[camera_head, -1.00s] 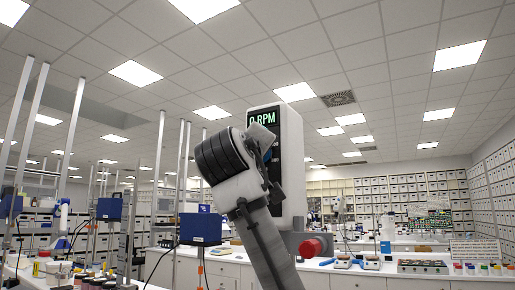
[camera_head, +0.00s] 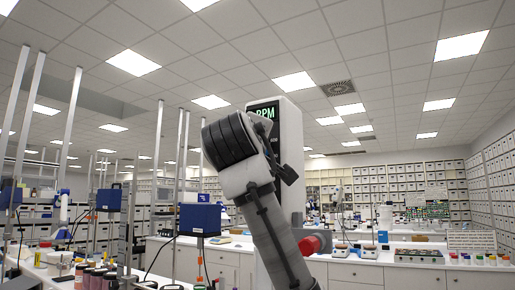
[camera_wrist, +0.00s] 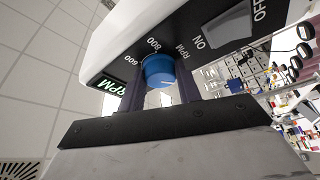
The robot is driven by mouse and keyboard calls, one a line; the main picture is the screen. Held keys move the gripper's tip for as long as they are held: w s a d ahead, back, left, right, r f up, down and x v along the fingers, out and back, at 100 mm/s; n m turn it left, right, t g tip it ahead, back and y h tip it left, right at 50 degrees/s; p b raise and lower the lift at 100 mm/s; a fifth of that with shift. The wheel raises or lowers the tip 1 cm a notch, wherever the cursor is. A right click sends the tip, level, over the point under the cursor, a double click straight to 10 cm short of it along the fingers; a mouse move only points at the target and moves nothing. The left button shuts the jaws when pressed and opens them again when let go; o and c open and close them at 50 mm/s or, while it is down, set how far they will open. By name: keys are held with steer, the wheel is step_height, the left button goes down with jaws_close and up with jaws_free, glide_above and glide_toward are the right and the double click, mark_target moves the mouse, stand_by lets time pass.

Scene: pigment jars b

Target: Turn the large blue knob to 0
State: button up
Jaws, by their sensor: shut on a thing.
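The large blue knob (camera_wrist: 158,71) is on the front panel of a white overhead stirrer (camera_head: 291,140). In the wrist view it sits between the two dark fingers of my gripper (camera_wrist: 160,84), which is shut on it. Panel marks 600, 800, RPM, ON and OFF show around the knob; no 0 mark or knob pointer is clear. The lit green display (camera_wrist: 108,86) reads RPM, its number cut off.
A grey rocker switch (camera_wrist: 228,26) is on the panel beside ON and OFF. A red cylindrical part (camera_head: 311,245) is below the stirrer, right of my arm. Blue boxes (camera_head: 200,220) on metal posts and a bench with jars (camera_head: 95,277) are at left.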

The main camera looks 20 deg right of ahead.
steer(key=o, duration=1)
steer(key=b+v, duration=0.6)
steer(key=v, duration=0.8)
